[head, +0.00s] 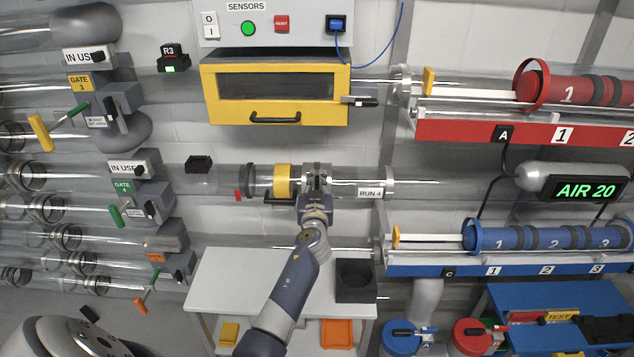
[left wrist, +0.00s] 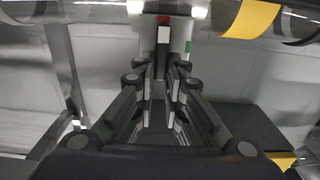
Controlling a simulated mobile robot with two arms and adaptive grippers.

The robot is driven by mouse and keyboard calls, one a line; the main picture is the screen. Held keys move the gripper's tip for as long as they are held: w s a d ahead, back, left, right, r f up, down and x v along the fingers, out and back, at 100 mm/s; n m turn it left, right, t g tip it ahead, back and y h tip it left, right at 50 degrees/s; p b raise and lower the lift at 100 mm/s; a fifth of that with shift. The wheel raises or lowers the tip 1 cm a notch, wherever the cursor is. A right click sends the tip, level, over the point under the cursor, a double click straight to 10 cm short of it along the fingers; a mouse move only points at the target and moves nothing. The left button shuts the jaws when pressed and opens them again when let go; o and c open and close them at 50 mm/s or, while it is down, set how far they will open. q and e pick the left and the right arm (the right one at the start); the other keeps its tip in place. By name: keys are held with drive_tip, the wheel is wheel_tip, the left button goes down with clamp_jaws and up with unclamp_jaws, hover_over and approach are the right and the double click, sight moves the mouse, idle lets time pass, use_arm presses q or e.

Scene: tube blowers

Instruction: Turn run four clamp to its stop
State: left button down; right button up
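The run four tube (head: 345,181) crosses the middle of the head view, with a RUN 4 label (head: 370,193) at its right part. In the left wrist view, a small white and red block (left wrist: 163,33) on a dark stem is beyond the fingertips (left wrist: 161,72). The fingers are close together; whether they touch the stem is unclear. My right gripper is out of view.
A grey table (head: 225,285) with a black box (head: 355,281) stands below the tube. A yellow-framed cabinet (head: 275,92) hangs above. Red (head: 475,132) and blue (head: 450,270) racks hold canisters at right. Clear tubes with gate handles (head: 115,215) fill the left.

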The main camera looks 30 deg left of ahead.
use_arm(q)
drive_tip(key=shift+f, duration=0.1)
idle(0.3)
drive_tip(key=shift+w+d+f+m+b, duration=0.2)
drive_tip(key=shift+d+f+m+b, duration=0.35)
drive_tip(key=shift+m, duration=2.45)
drive_tip(key=shift+w+d+f+m+b, duration=0.25)
drive_tip(key=shift+m+b, duration=0.6)
drive_tip(key=shift+m, duration=2.15)
drive_tip(key=shift+w+d+f+m+b, duration=0.25)
drive_tip(key=shift+f+m+b, duration=0.35)
drive_tip(key=shift+m, duration=2.4)
drive_tip(key=shift+r, duration=0.1)
drive_tip(key=c, duration=1.7)
unclamp_jaws()
drive_tip(key=shift+o, duration=0.2)
drive_tip(key=shift+s+d, duration=0.1)
